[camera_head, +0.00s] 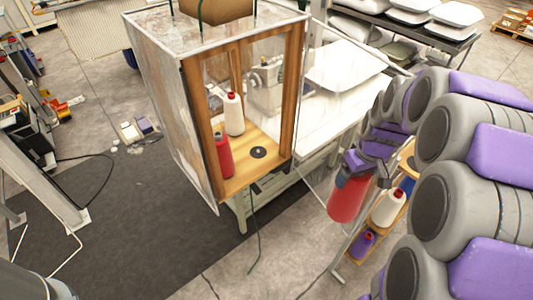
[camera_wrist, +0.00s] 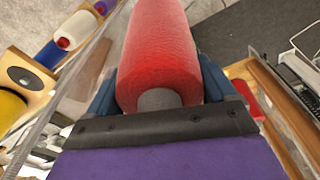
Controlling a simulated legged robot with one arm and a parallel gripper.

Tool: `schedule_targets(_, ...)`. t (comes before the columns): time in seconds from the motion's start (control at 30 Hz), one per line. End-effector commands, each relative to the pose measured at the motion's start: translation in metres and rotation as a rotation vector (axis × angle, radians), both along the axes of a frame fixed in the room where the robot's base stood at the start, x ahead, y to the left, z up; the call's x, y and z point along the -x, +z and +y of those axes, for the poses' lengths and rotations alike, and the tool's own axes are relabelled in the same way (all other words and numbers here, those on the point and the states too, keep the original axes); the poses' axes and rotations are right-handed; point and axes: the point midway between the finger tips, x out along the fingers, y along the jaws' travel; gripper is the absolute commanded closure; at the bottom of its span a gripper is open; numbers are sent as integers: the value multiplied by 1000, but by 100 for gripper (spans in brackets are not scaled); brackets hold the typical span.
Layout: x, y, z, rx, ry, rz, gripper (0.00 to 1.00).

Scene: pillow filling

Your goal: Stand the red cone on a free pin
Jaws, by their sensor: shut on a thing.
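My gripper (camera_head: 358,172) is shut on a red cone (camera_head: 347,200) to the right of the wood-framed cabinet. In the wrist view the same red cone (camera_wrist: 160,45) lies between the two dark blue fingers of my gripper (camera_wrist: 160,88), its grey core end toward the palm. Inside the cabinet, a wooden shelf (camera_head: 237,178) bears a white cone (camera_head: 234,115) at the back and another red cone (camera_head: 222,157) at front left. A bare black pin base (camera_head: 258,152) shows at the right of that shelf. The held cone is apart from the shelf.
A low wooden rack beyond my gripper holds a white cone (camera_head: 388,208) and a purple cone (camera_head: 363,242). In the wrist view that side shows a bare dark pin base (camera_wrist: 24,76) and a yellow cone (camera_wrist: 10,110). Clear panels and wooden posts (camera_head: 288,105) bound the cabinet.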

Motion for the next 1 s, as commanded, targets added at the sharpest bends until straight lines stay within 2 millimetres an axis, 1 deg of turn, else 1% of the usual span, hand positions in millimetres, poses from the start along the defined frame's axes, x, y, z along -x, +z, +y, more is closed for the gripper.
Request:
schedule_targets(0.03, -9, -12, 15, 2, -40, 7, 100)
schedule_targets(0.13, -24, -24, 37, 4, -121, -2, 100)
schedule_targets(0.23, -34, -34, 54, 4, -179, 0, 100)
schedule_targets(0.43, -52, -50, 81, 5, -270, -1, 100)
schedule_targets(0.63, -67, -63, 98, 3, -341, -3, 100)
schedule_targets(0.7, -65, -60, 97, -2, -338, -2, 100)
schedule_targets(1.0, -64, -57, 94, -3, -336, 4, 100)
